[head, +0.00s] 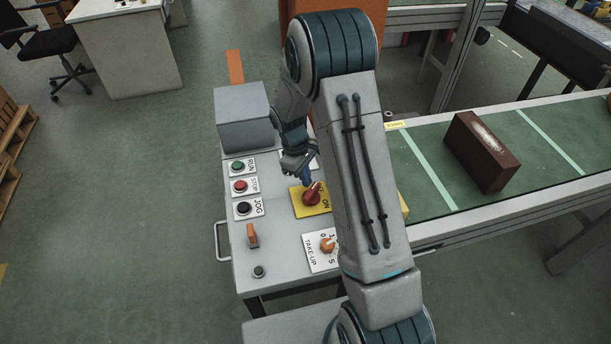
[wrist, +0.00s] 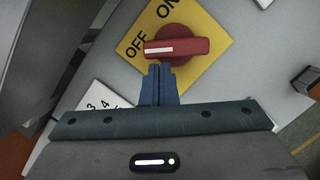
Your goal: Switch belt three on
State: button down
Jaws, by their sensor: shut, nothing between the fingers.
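The red rotary switch (head: 312,194) sits on a yellow plate (head: 297,205) on the grey control panel. In the wrist view the plate (wrist: 128,52) reads OFF and ON, and the red handle (wrist: 190,47) lies across it, its white-striped end on the OFF side. My gripper (head: 307,178) is at the switch; its blue fingers (wrist: 158,72) are shut together and empty, tips right beside the handle's edge. I cannot tell whether they touch it. My arm hides part of the panel in the head view.
RUN (head: 237,167), STOP (head: 240,186) and JOG (head: 243,208) buttons line the panel's left. An orange lever (head: 252,236) and a TAKE-UP dial (head: 327,245) are nearer. A grey box (head: 243,118) stands behind. The green conveyor belt (head: 425,178) at right carries a brown block (head: 480,150).

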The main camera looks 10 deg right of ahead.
jog(key=shift+w+d+m+b, duration=0.1)
jog(key=shift+d+m+b, duration=0.15)
jog(key=shift+m, duration=0.35)
jog(key=shift+d+m+b, duration=0.1)
jog(key=shift+m+b, duration=0.15)
jog(key=shift+m, duration=0.35)
jog(key=shift+y, duration=0.3)
jog(key=shift+d+f+m+g+y+b, duration=0.1)
jog(key=shift+d+m+g+y+b, duration=0.2)
jog(key=shift+m, duration=0.7)
jog(key=shift+d+m+g+y+b, duration=0.1)
jog(key=shift+d+m+b, duration=0.25)
jog(key=shift+m, duration=0.65)
jog(key=shift+s+d+m+y+b, duration=0.15)
jog(key=shift+s+d+m+b, duration=0.1)
jog(key=shift+m, duration=0.45)
jog(key=shift+s+d+m+y+b, duration=0.15)
jog(key=shift+m+b, duration=0.1)
jog(key=shift+m, duration=0.45)
jog(key=shift+s+d+b, duration=0.25)
jog(key=shift+d+b, duration=0.05)
jog(key=shift+b, duration=0.1)
jog(key=v, duration=1.4)
jog(key=shift+b, duration=0.35)
